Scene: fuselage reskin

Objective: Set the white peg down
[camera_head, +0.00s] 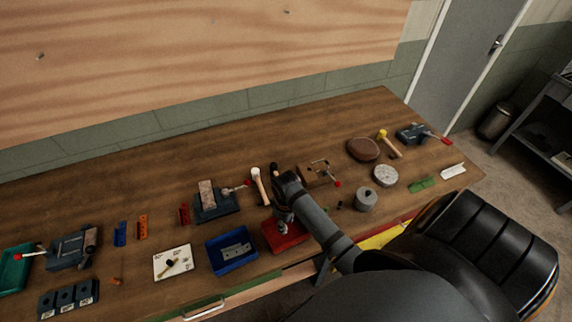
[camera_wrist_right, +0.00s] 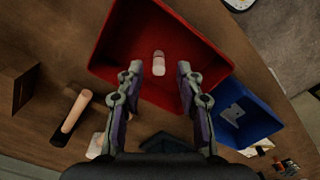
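The white peg (camera_wrist_right: 160,63), pale and slightly pinkish, shows in the right wrist view inside the red tray (camera_wrist_right: 112,45). It is between my right fingertips in the picture, with clear gaps on both sides. I cannot tell whether it stands or lies. My right gripper (camera_wrist_right: 158,72) is open and empty, above the tray. In the head view my right gripper (camera_head: 283,224) is over the red tray (camera_head: 291,242), and my arm hides part of the tray; the peg cannot be made out there. My left gripper is not in view.
A blue tray (camera_head: 213,260) stands just left of the red one. A wooden block with a clamp (camera_head: 318,173) and a grey cylinder (camera_head: 366,201) stand nearby. The bench's back strip is clear.

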